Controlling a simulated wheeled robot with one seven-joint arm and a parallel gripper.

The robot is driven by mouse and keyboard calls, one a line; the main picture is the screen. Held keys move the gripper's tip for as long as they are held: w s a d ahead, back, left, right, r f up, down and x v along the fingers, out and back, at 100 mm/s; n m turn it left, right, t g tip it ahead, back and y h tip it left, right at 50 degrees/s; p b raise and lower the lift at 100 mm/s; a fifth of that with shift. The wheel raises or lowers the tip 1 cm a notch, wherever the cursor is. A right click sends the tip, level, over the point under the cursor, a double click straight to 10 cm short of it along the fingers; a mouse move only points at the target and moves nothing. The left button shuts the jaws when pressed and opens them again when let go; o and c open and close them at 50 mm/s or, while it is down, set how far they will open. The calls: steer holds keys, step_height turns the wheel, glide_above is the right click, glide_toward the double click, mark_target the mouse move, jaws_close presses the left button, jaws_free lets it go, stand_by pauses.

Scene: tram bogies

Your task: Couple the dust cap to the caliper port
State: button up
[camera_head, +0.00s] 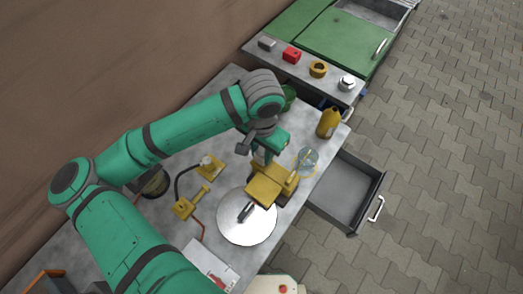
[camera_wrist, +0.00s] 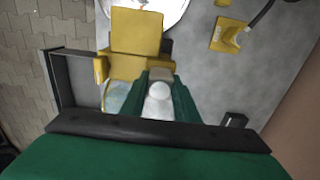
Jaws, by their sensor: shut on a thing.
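My gripper (camera_wrist: 160,95) is shut on a pale, rounded piece (camera_wrist: 159,100), which looks like the dust cap, between its green fingers. In the head view my gripper (camera_head: 263,155) is at the far side of the yellow caliper (camera_head: 265,188), and the arm largely hides the held piece. The caliper also shows in the wrist view (camera_wrist: 135,35), just beyond the fingertips. I cannot make out its port, or whether the cap touches the caliper.
A shiny round disc (camera_head: 240,230) lies beside the caliper. A clear round dish (camera_head: 306,161) and a yellow bottle (camera_head: 328,122) stand near the bench's right edge. An open drawer (camera_head: 372,205) juts out there. Yellow fittings (camera_head: 183,208) with a black hose are on the left.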

steer(key=shift+f, duration=0.25)
steer(key=o, duration=1.1)
step_height(320, 180, up, 11)
steer(key=shift+f, duration=0.1)
